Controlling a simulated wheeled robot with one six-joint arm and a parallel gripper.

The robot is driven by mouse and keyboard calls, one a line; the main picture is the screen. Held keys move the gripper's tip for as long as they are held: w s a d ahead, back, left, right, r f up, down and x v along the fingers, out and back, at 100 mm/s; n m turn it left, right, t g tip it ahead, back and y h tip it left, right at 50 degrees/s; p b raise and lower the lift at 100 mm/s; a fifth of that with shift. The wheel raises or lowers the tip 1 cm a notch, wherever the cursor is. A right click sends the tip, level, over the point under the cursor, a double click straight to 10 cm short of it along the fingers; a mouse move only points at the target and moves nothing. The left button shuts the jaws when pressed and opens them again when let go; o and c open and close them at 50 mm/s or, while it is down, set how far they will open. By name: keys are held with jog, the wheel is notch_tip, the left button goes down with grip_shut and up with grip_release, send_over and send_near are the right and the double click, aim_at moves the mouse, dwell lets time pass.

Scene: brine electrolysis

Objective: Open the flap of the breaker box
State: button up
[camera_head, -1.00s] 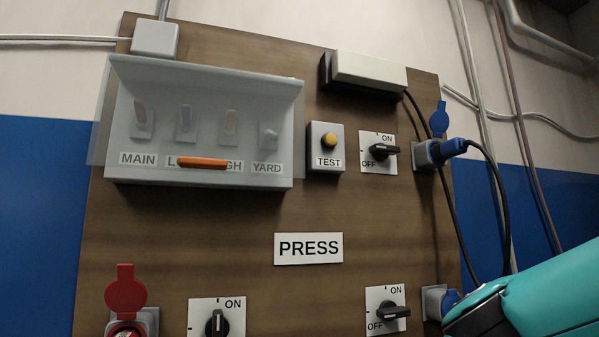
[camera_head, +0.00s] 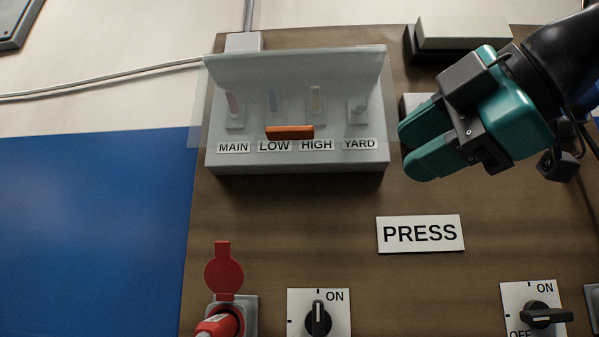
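The breaker box (camera_head: 300,162) is a pale grey case at the upper middle of the brown board. Its see-through flap (camera_head: 330,72) hangs down over the row of switches and looks closed. An orange handle (camera_head: 289,132) sits on the flap's lower part, just above the LOW and HIGH labels. The switches show dimly through the flap. My gripper (camera_head: 404,152) has teal fingers and is to the right of the box, pointing left towards it. The fingers lie close together with nothing seen between them. It appears apart from the handle.
A PRESS sign (camera_head: 420,233) is below right of the box. A red socket (camera_head: 223,270) and rotary switches (camera_head: 318,318) (camera_head: 541,314) line the lower board. My arm hides much of the upper right board. The space before the handle is clear.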

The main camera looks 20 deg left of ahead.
jog(key=s+r+n+y, duration=0.2)
jog(key=s+r+n, duration=0.2)
jog(key=r, duration=0.3)
jog(key=p, duration=1.1)
send_near(296, 128)
jog(key=x, duration=0.9)
jog(key=shift+w+a+f, duration=0.1)
jog(key=shift+w+a, duration=0.1)
jog(key=shift+a, duration=0.15)
jog(key=shift+c, duration=0.4)
grip_shut()
